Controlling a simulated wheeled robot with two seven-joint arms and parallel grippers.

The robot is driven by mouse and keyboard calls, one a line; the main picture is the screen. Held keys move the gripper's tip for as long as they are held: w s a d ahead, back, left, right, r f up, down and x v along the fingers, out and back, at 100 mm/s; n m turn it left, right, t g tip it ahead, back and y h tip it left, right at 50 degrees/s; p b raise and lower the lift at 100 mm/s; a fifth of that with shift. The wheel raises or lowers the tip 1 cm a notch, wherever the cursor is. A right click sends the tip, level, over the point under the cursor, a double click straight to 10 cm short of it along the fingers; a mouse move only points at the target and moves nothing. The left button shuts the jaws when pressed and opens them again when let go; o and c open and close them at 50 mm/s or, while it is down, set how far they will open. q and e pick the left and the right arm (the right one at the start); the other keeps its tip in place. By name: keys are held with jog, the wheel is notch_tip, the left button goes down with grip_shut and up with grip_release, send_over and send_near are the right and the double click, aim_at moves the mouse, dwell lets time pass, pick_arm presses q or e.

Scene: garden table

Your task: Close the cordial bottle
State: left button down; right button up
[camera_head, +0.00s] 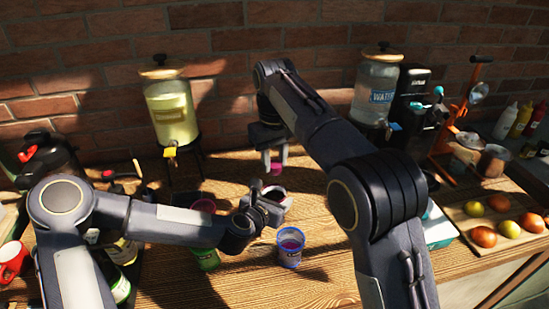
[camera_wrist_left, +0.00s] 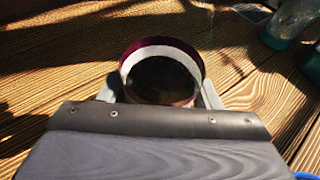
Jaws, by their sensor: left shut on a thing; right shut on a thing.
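My left gripper (camera_head: 272,198) is shut on a round, dark-centred thing with a maroon rim, which looks like the cordial bottle (camera_head: 271,190). In the left wrist view the bottle (camera_wrist_left: 160,47) shows a maroon rim, a white band and a dark middle between the fingers. My right gripper (camera_head: 273,158) is shut on a small magenta piece, which looks like the cap (camera_head: 276,169). The cap is above and behind the bottle in the picture, apart from it. How the bottle meets the table is hidden by the left gripper.
A blue-rimmed cup with purple contents (camera_head: 290,246) stands in front of the left gripper. A green cup (camera_head: 207,258) and a pink-rimmed cup (camera_head: 203,205) are to the left. A yellow drink dispenser (camera_head: 172,112) and a water dispenser (camera_head: 374,90) stand by the brick wall.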

jog(key=m, duration=1.5)
jog(key=shift+m, duration=0.3)
jog(key=m, duration=0.4)
jog(key=shift+m, duration=0.3)
jog(key=o, duration=1.2)
jog(key=shift+r, duration=3.7)
